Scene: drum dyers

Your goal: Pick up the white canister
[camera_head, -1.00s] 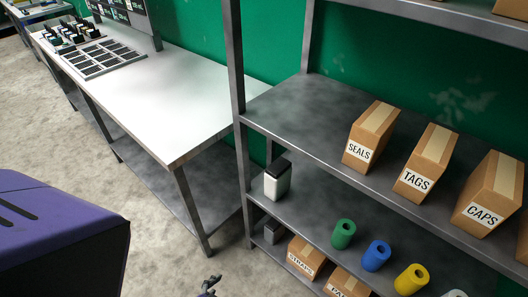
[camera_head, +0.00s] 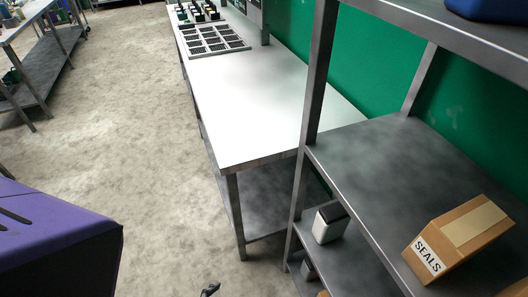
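The white canister (camera_head: 327,226) has a dark top and a pale front. It stands upright on the middle shelf of the metal rack, at the rack's left end next to the corner post. A small dark tip, which looks like part of my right gripper (camera_head: 210,290), shows at the bottom edge, left of and well apart from the canister. Most of this gripper is cut off, so its opening cannot be seen. My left gripper is not in view.
The rack's upper shelf (camera_head: 378,152) overhangs the canister's shelf and bears a SEALS box (camera_head: 458,238). A corner post (camera_head: 317,80) stands close by. A white-topped worktable (camera_head: 250,100) is left of the rack.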

